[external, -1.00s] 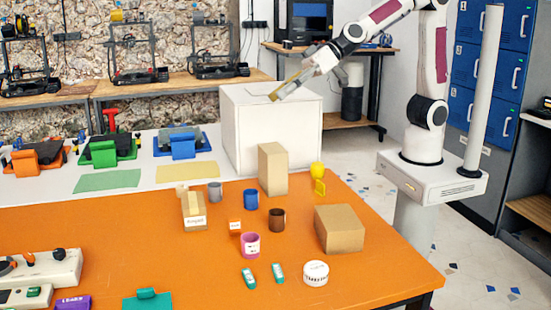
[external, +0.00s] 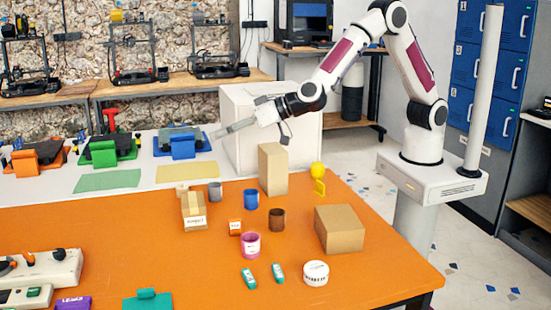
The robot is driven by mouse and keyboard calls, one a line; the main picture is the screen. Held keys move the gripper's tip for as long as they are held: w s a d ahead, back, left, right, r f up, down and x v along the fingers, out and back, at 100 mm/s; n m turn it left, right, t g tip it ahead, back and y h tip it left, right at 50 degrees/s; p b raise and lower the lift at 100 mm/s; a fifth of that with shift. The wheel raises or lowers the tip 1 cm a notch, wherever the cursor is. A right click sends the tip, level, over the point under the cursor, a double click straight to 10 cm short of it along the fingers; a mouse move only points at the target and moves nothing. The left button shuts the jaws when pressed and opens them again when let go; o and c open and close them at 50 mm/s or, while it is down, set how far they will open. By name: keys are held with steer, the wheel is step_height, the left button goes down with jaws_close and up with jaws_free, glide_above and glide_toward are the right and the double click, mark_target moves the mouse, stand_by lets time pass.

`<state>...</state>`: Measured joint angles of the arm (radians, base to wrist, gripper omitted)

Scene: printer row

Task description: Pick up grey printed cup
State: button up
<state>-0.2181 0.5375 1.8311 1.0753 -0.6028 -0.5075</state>
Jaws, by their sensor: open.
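The grey printed cup (external: 215,191) stands upright on the orange table near its back edge, just right of a cardboard box (external: 194,211). My gripper (external: 218,133) is in the air above and behind the cup in the picture, in front of the white block's left side. It points left, is open and looks empty. A gap lies between the gripper and the cup. The fingers are small and seen side-on.
A blue cup (external: 251,199), brown cup (external: 277,219) and pink cup (external: 250,245) stand to the right. A tall cardboard box (external: 273,169) and large white block (external: 300,135) rise near the arm. The table's left middle (external: 90,235) is clear.

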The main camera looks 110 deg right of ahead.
mark_target(215, 192)
steer(key=d+f+m+g+h, duration=0.2)
steer(key=d+f+h, duration=0.3)
steer(key=f, duration=0.7)
steer(key=shift+s+g, duration=0.3)
steer(key=shift+f, duration=2.9)
steer(key=shift+f, duration=0.55)
steer(key=shift+x, duration=2.45)
steer(key=c, duration=1)
